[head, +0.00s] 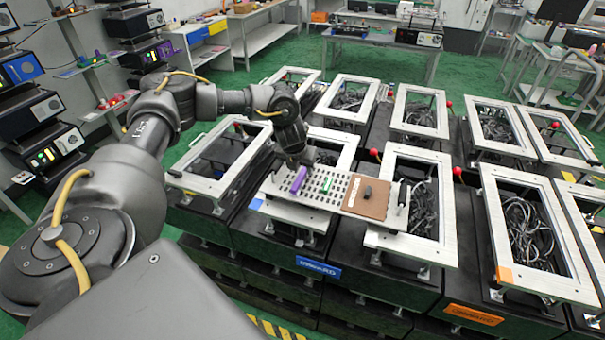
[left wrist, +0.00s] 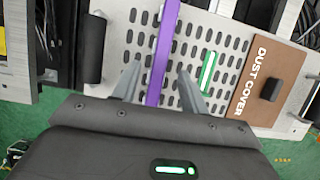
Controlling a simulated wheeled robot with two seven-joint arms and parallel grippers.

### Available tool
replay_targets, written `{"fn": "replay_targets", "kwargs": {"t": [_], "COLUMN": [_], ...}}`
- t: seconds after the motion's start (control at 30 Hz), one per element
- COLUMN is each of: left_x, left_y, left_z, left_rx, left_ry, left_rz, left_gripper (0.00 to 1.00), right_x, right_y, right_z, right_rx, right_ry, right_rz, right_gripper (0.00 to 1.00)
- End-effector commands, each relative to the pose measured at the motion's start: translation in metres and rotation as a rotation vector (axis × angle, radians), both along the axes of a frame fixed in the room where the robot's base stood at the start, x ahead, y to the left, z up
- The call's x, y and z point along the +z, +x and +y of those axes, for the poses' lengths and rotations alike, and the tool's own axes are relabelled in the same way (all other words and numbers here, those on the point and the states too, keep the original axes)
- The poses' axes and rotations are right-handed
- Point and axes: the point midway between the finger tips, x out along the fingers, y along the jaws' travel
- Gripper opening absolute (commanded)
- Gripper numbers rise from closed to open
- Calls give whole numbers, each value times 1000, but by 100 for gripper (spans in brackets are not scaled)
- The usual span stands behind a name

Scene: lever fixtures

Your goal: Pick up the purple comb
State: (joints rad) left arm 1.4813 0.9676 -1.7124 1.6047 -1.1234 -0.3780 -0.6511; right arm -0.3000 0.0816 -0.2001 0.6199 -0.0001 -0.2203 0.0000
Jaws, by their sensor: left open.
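The purple comb (head: 299,180) lies on a perforated light-grey plate (head: 325,187) on top of one of the fixtures. In the left wrist view the comb (left wrist: 164,52) is a long purple strip running from the top edge down between my fingers. My left gripper (head: 303,160) is over the comb's far end. In the left wrist view my left gripper (left wrist: 158,78) is open, with one finger on each side of the comb. I cannot tell how much height separates the fingertips from the plate. My right gripper is not in view.
A green-and-white strip (left wrist: 207,70) lies on the plate, right of the comb. A brown dust cover (head: 366,196) with a dark knob sits at the plate's right end. Several metal-framed fixtures with red-knobbed levers (head: 457,171) surround it. Green floor lies beyond.

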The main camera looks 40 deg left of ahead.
Motion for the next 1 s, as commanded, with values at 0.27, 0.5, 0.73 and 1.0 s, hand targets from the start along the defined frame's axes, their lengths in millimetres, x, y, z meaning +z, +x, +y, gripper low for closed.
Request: {"fn": "replay_targets", "kwargs": {"t": [0.27, 0.5, 0.73, 1.0], "left_x": [-27, -29, -29, -28], "left_y": [10, 10, 10, 10], "left_z": [4, 4, 4, 4], "left_rx": [0, -1, -1, -1], "left_ry": [0, 0, 0, 0], "left_rz": [0, -1, -1, -1], "left_gripper": [44, 42, 12, 0], "right_x": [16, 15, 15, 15], "right_y": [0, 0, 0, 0], "right_z": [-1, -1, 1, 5], "right_rx": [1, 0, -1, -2], "right_ry": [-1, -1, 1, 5], "right_rz": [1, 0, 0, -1], "right_gripper": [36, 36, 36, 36]}}
